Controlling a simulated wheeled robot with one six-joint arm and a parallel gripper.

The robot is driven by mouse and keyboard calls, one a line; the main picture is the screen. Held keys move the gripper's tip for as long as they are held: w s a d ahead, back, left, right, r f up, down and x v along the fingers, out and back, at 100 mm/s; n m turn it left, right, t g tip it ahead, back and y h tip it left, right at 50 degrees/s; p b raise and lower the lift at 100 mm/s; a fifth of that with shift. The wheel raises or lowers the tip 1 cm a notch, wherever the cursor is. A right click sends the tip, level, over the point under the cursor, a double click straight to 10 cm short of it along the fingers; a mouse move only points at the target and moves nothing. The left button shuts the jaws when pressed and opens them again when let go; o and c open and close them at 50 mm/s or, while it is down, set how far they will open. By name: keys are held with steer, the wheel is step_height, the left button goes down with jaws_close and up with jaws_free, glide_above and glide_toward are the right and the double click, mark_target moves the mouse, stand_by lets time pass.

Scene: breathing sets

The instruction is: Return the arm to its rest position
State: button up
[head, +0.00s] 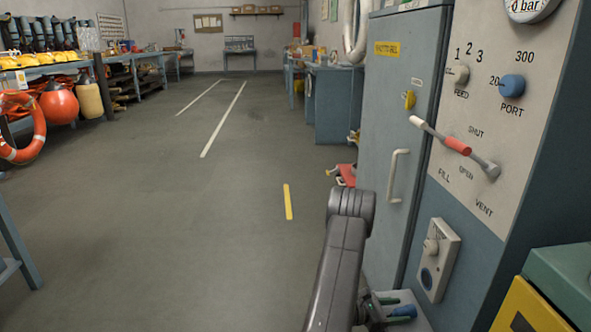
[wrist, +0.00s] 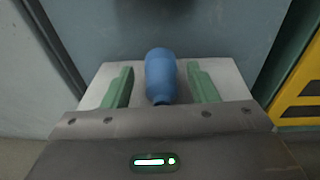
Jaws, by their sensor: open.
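My arm (head: 343,255) reaches forward from the bottom of the head view, low beside the grey-blue cabinet. In the wrist view my gripper (wrist: 161,80) has two green fingers spread apart. A blue bottle-shaped piece (wrist: 160,72) lies between them, with a gap visible on each side. A pale grey plate (wrist: 226,82) lies beneath the fingers and the blue piece. In the head view my gripper (head: 388,306) is at the bottom, partly hidden by my arm, with the blue piece (head: 403,311) beside a green finger.
The cabinet (head: 395,100) with a white handle (head: 397,175) stands close on the right. A control panel beside it carries a red-sleeved lever (head: 457,145). A yellow-and-green box (head: 540,300) is at lower right. The floor (head: 190,220) to the left is open.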

steer(key=shift+d+f+b, duration=0.2)
steer(key=shift+f+b, duration=0.4)
steer(key=shift+f, duration=0.05)
steer(key=shift+r, duration=0.1)
